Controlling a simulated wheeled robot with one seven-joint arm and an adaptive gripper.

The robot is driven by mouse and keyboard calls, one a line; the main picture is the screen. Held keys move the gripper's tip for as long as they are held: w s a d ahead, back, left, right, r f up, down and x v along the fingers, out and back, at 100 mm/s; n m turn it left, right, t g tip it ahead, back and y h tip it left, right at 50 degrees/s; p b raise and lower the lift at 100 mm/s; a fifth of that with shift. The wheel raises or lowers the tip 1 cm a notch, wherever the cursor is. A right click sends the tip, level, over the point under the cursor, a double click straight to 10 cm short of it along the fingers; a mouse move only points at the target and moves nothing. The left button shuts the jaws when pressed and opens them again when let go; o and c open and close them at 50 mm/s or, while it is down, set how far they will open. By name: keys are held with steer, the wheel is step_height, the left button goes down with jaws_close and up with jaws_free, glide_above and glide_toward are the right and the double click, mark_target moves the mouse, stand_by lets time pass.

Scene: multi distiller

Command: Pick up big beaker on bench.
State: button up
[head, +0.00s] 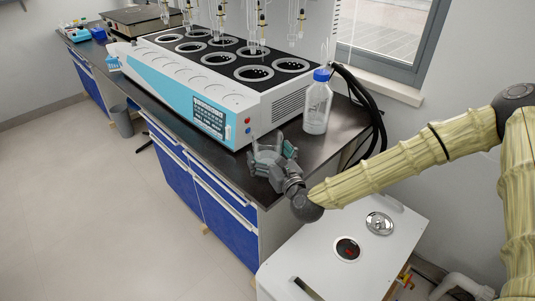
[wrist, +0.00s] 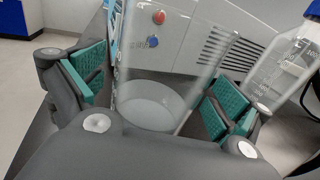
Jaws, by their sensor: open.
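The big beaker (head: 266,155) is clear glass and stands upright on the dark bench (head: 343,123) near its front right corner. It fills the middle of the wrist view (wrist: 152,100). My gripper (head: 276,160) is at the beaker, with its fingers on either side. In the wrist view my gripper (wrist: 160,98) is open, with one green pad left of the beaker and one right of it. The right pad is close to the glass, and I cannot tell whether it touches. Part of the beaker's lower side is hidden behind my gripper.
A blue-capped bottle (head: 317,102) stands on the bench behind and right of the beaker. The large distiller (head: 213,85) stands close behind and left. Black hoses (head: 372,105) hang at the right. A white box-shaped unit (head: 318,255) stands below the bench's right end.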

mark_target(262, 136)
steer(key=shift+w+a, duration=0.15)
steer(key=shift+w, duration=0.2)
steer(key=c, duration=1.3)
steer(key=shift+c, duration=0.2)
steer(key=shift+r, duration=0.25)
steer(key=shift+r, duration=1.4)
steer(key=s+a+r+v, duration=0.1)
steer(key=a+v, duration=0.1)
steer(key=v, duration=1.3)
steer(key=shift+s+r+p, duration=0.3)
steer(key=shift+r+p, duration=0.05)
steer(key=shift+p, duration=0.1)
